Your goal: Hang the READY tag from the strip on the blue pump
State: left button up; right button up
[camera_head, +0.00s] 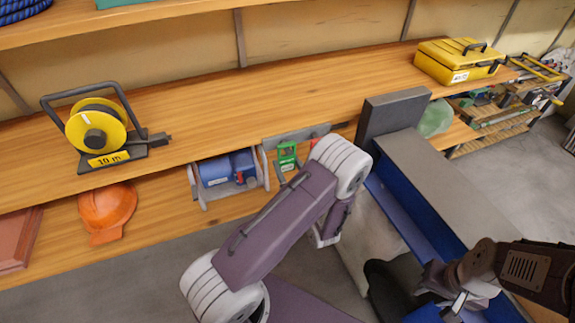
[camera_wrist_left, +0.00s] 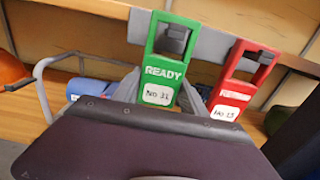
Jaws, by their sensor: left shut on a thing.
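The green READY tag (camera_wrist_left: 164,62), labelled "No 31", is at the grey strip (camera_wrist_left: 205,48), with a dark peg showing in its window. It also shows in the head view (camera_head: 287,155). My left gripper (camera_wrist_left: 162,100) is shut on the lower part of this tag; my arm partly hides the fingers in the head view. The blue pump (camera_head: 228,168) stands in a grey frame left of the tag, under the upper shelf; a blue part of it shows in the left wrist view (camera_wrist_left: 90,88). My right gripper (camera_head: 458,302) is far from these, at lower right; its jaws are unclear.
A red tag (camera_wrist_left: 236,80), "No 13", hangs on the strip right of the green tag. A yellow cable reel (camera_head: 95,128) and yellow toolbox (camera_head: 460,62) stand on the upper shelf. An orange helmet (camera_head: 107,208) lies below, left of the pump.

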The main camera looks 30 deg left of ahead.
pick_arm(q)
jog(key=shift+r+p, duration=0.45)
jog(key=shift+r, duration=0.2)
jog(key=v, duration=0.8)
jog(key=shift+s, duration=0.25)
dwell(0.6)
jog(key=shift+d, duration=0.2)
jog(key=p+v, duration=0.2)
jog(key=v, duration=0.2)
notch_tip(320, 180, up, 19)
jog(key=p, duration=2.3)
jog(key=shift+s+r+g+p, duration=0.2)
jog(key=shift+s+g+p, duration=0.05)
jog(key=shift+g+p, duration=0.05)
